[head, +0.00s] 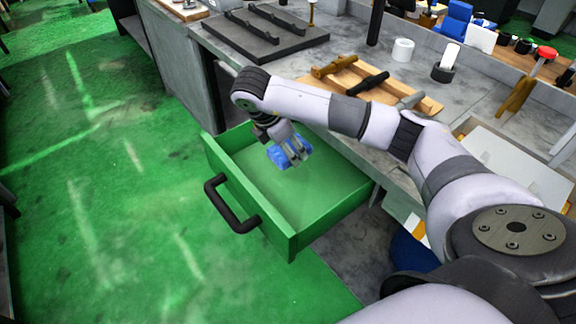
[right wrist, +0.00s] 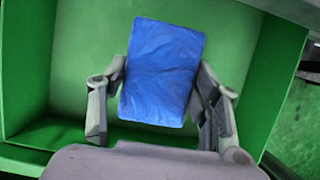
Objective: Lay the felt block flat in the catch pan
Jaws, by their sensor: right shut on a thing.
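The felt block (head: 276,157) is a blue, slightly wrinkled slab. My right gripper (head: 290,150) is shut on it, pointing down inside the outline of the green pan. The pan (head: 325,187) looks like a pulled-out drawer with a black handle. In the right wrist view the block (right wrist: 162,72) sits between the two grey fingers, its broad face towards the camera, with the green pan floor (right wrist: 90,60) behind it. I cannot tell whether the block touches the floor. The rest of the pan floor looks empty. My left gripper is not in view.
The black handle (head: 232,208) sticks out from the pan's front. The grey bench (head: 350,145) lies beyond the pan, with a wooden tool tray (head: 428,105), a dark rack (head: 262,40) and a white roll (head: 403,50) on it.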

